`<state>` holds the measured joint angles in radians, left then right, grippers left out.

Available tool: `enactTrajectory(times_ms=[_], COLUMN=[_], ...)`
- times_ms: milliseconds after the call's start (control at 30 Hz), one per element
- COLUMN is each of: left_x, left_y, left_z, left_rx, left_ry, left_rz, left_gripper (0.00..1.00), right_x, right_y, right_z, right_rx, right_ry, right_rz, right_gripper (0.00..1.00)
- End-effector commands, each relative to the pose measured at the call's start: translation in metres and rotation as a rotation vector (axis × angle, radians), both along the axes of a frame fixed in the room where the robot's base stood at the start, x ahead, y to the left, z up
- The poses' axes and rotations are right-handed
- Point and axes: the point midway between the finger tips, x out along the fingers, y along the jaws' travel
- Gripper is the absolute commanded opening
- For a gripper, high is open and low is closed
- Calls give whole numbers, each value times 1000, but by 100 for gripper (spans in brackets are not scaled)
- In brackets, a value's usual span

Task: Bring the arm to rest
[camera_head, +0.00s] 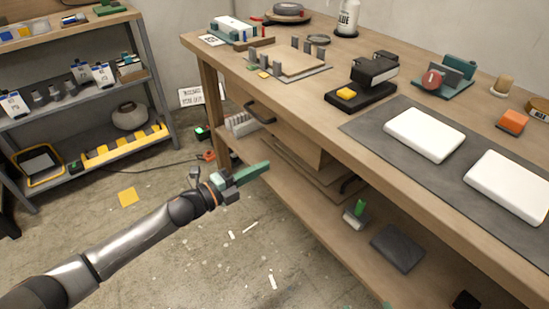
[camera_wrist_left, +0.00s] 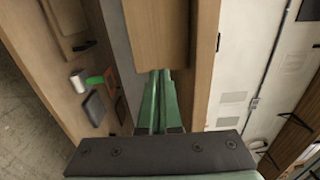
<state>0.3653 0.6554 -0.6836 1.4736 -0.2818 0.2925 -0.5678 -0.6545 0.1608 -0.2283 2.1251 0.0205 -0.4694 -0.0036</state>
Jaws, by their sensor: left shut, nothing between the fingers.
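My left arm (camera_head: 130,234) comes in from the lower left of the head view and reaches toward the wooden workbench. My left gripper (camera_head: 266,165) has green fingers that lie together, shut with nothing between them. It is in front of the bench's open side, below the level of the bench top. In the left wrist view the shut fingers (camera_wrist_left: 161,75) point toward a wooden panel (camera_wrist_left: 156,30) of the bench. I cannot tell whether they touch it. My right gripper is not in view.
The workbench (camera_head: 325,105) holds two white slabs (camera_head: 425,134) on a dark mat (camera_head: 394,143), a black device (camera_head: 374,70) and a bottle (camera_head: 347,18). Its lower shelf (camera_head: 335,235) carries a dark flat block (camera_head: 398,248). A shelf rack (camera_head: 158,95) stands at left. The floor between has scattered scraps.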

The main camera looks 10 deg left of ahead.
Motion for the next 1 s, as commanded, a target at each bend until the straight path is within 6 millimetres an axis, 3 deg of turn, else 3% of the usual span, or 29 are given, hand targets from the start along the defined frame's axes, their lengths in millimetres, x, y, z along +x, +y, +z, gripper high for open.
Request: enactTrajectory(times_ms=[267,467,700,1000], left_x=[-11,-28,-95,-189], left_y=[9,-6,-31,-21], left_z=[0,-17,-68,-120], left_rx=[0,-113,-526,-964], left_ry=[0,106,521,991], left_rz=[-1,38,248,591], left_gripper=[0,0,0,0], right_x=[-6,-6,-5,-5], right_y=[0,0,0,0], right_z=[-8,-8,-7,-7], right_rx=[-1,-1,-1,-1], right_ry=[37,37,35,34], right_rz=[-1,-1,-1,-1], right_gripper=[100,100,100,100])
